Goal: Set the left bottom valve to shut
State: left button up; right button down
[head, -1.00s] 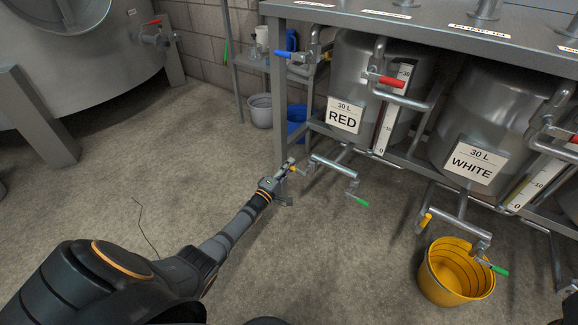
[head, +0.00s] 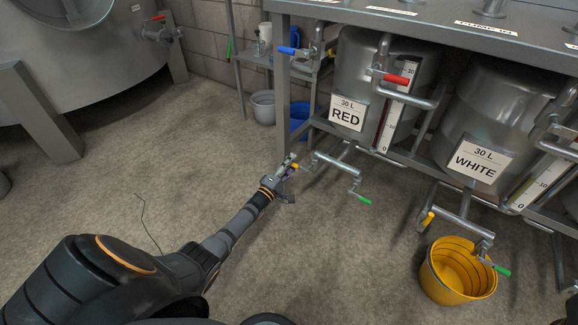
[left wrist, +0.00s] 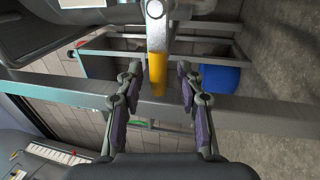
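A pipe with valves (head: 335,161) runs below the tank labelled RED (head: 345,117). At its left end is a yellow valve handle (head: 296,166), mostly hidden by my gripper in the head view. My left gripper (head: 287,168) is at this handle. In the left wrist view the yellow handle (left wrist: 158,76) points down from a metal valve body (left wrist: 156,35). It lies between the two spread fingers of my left gripper (left wrist: 160,88), with a gap on each side. The fingers are open and hold nothing. My right gripper is not in view.
A green handle (head: 364,200) is at the pipe's right end. A grey frame leg (head: 283,110) stands close behind my gripper. Red (head: 397,79) and blue (head: 288,51) handles sit higher. A yellow bucket (head: 436,284) stands under the WHITE tank's valve. The floor at left is mostly clear.

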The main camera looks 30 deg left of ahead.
pick_arm(q)
jog(key=v, duration=1.2)
